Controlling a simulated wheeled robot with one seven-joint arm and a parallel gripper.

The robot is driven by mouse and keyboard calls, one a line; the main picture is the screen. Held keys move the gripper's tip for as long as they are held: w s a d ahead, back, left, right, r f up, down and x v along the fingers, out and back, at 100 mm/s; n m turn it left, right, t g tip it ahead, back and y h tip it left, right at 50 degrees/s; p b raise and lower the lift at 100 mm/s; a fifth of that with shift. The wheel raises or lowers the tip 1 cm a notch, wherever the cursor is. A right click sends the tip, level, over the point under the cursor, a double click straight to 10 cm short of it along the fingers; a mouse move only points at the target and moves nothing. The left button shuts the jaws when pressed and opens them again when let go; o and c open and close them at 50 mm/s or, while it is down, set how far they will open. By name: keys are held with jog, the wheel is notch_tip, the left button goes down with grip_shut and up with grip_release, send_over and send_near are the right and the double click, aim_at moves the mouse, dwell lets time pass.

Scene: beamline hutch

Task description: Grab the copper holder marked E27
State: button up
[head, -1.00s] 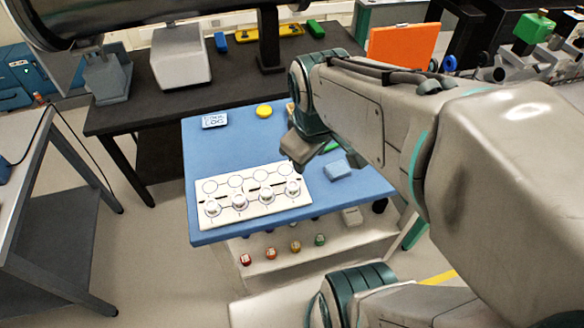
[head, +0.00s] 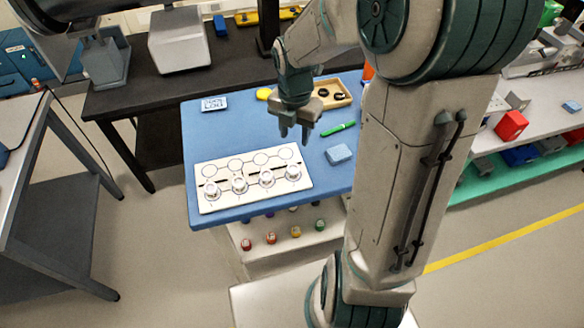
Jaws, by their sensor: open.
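No marking E27 can be read in the head view, and I cannot tell which thing is the copper holder. Several small round silvery-white pieces stand in the front row of a white board (head: 222,172) on the blue tabletop (head: 212,130). Several small capped items, among them an orange one (head: 271,239), stand on the white shelf (head: 275,255) below; their labels are too small to read. My gripper (head: 294,136) points down above the blue tabletop, behind the right end of the board. It is open, with nothing seen between its fingers.
A wooden tray (head: 346,101) with dark round pieces, a green pen (head: 338,129), a light-blue block (head: 338,154) and a labelled box (head: 214,103) lie on the blue top. A black table (head: 125,102) stands behind.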

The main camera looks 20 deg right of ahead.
send_over(293, 170)
jog(key=f, duration=0.8)
jog(key=shift+w+d, duration=0.15)
jog(key=shift+d, duration=0.05)
jog(key=shift+a+f, duration=0.2)
jog(key=shift+f, duration=2.5)
jog(key=c, duration=0.7)
